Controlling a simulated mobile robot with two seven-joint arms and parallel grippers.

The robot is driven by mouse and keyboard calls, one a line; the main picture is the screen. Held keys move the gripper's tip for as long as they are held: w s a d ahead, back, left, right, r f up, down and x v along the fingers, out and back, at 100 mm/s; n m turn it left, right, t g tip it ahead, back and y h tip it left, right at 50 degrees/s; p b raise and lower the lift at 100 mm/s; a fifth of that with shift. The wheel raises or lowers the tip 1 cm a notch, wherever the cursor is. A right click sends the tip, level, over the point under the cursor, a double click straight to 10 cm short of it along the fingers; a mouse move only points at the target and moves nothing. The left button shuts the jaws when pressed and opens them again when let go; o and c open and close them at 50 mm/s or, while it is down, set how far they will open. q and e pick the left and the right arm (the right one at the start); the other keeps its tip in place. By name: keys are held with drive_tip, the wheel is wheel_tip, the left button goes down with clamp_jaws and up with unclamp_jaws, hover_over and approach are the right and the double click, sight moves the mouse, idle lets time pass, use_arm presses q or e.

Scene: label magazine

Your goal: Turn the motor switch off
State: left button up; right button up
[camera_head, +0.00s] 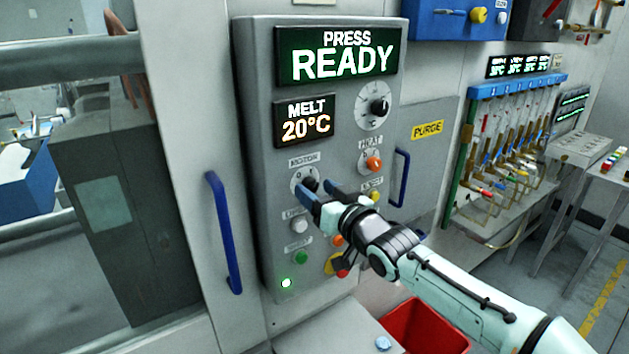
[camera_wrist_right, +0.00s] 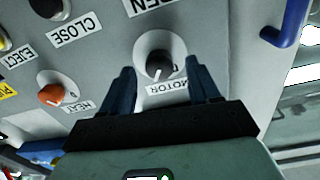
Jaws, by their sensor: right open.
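The motor switch is a dark round knob on a light disc on the grey press panel, under the MOTOR label; in the head view its disc (camera_head: 297,178) is partly covered by my gripper. In the right wrist view the motor knob (camera_wrist_right: 159,65) shows clearly, with the MOTOR label close by. My right gripper (camera_head: 316,190) is at the panel in front of this knob. In the right wrist view the right gripper (camera_wrist_right: 162,82) is open, one dark blue finger on each side of the knob. I cannot tell whether the fingers touch it. My left gripper is not in view.
Beside the motor switch are an orange heat knob (camera_head: 374,163), a white button (camera_head: 299,225) and a green button (camera_head: 300,257). The screen (camera_head: 338,55) reads PRESS READY. Blue handles (camera_head: 224,232) stand out left and right of the panel. A red bin (camera_head: 428,328) is below.

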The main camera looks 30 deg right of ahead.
drive_tip(key=shift+w, duration=0.95)
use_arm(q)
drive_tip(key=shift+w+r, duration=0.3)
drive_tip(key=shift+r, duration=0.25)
use_arm(e)
drive_tip(key=c, duration=1)
drive_tip(key=shift+c, duration=0.2)
